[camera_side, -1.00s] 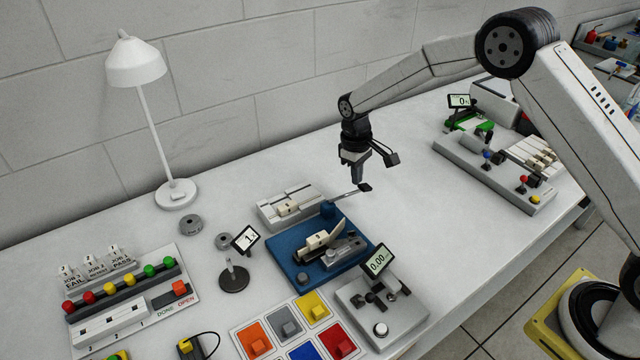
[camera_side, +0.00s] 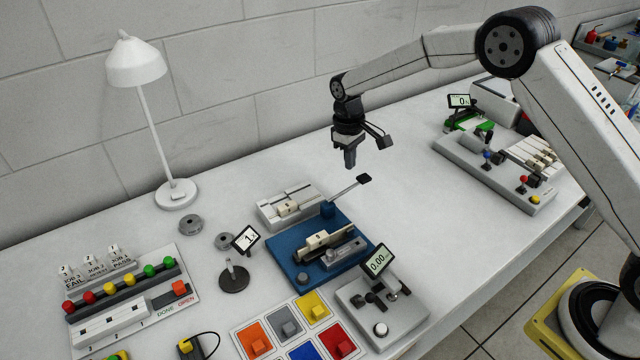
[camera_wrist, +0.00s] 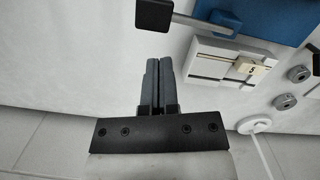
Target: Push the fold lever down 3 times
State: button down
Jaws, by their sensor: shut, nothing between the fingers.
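The fold lever is a thin metal rod with a black pad (camera_side: 365,178). It slopes up and right from the blue fixture (camera_side: 283,242). In the wrist view its pad (camera_wrist: 154,15) lies just beyond my fingertips, and its rod runs right to the blue fixture (camera_wrist: 275,20). My gripper (camera_side: 350,164) is shut and empty, with its fingers pointing down. In the side view it is above and slightly left of the pad, with a visible gap. The fingers also show pressed together in the wrist view (camera_wrist: 158,62).
A grey slotted block (camera_side: 290,205) with a cream piece stands behind the blue fixture. A scale-like unit (camera_side: 382,310) stands in front.

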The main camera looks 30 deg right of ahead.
aim_at(362, 176)
jog(key=r, duration=0.5)
jog(key=shift+w+a, duration=0.15)
jog(key=shift+w, duration=0.1)
dwell(0.4)
jog(key=s+r, duration=0.1)
jog(key=s+d+r, duration=0.1)
jog(key=s, duration=0.1)
dwell(0.4)
jog(key=shift+f, duration=0.15)
jog(key=shift+s+d+f, duration=0.1)
jog(key=shift+s+f, duration=0.05)
jog(key=shift+f, duration=1.4)
jog(key=shift+s+f, duration=0.15)
jog(key=shift+f, duration=1.7)
jog(key=shift+f, duration=0.15)
